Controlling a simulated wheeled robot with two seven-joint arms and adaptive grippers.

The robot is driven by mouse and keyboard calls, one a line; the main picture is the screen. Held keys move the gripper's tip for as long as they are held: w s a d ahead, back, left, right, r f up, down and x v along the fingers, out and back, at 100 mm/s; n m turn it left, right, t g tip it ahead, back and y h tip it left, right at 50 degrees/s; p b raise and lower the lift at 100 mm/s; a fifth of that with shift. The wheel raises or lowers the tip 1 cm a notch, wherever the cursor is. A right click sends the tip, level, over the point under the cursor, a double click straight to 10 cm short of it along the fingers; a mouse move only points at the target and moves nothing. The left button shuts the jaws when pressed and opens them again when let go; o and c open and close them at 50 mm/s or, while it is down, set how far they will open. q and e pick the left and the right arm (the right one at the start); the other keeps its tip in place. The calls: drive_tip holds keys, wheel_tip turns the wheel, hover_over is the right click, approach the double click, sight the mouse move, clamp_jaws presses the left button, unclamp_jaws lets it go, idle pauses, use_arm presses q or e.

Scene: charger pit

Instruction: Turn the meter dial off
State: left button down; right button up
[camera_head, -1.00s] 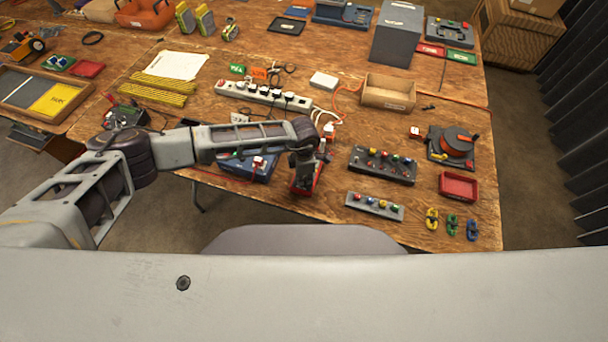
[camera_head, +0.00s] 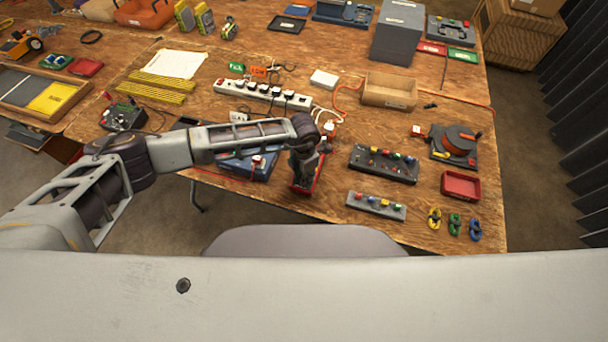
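My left arm reaches in from the left, and its gripper (camera_head: 305,172) points down over a red-edged device (camera_head: 318,178) near the front edge of the table. The device looks like the meter. The gripper and wrist cover most of it, so its dial is hidden. I cannot tell whether the fingers touch the dial or whether they are open or shut. My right gripper is not in view.
A blue box (camera_head: 243,167) is just left of the gripper, partly under my arm. A white power strip (camera_head: 262,95) with plugs and cables lies behind. Dark connector blocks (camera_head: 383,164) and a red tray (camera_head: 460,185) are to the right. Bare wood (camera_head: 340,215) shows in front.

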use_arm(q)
drive_tip(key=n+b, duration=0.1)
drive_tip(key=n, duration=0.2)
drive_tip(key=shift+n, duration=0.4)
drive_tip(key=shift+n+b, duration=0.45)
drive_tip(key=shift+n, duration=1.35)
drive_tip(key=c, duration=1.2)
unclamp_jaws()
drive_tip(key=shift+c, duration=0.2)
wheel_tip(320, 180, up, 12)
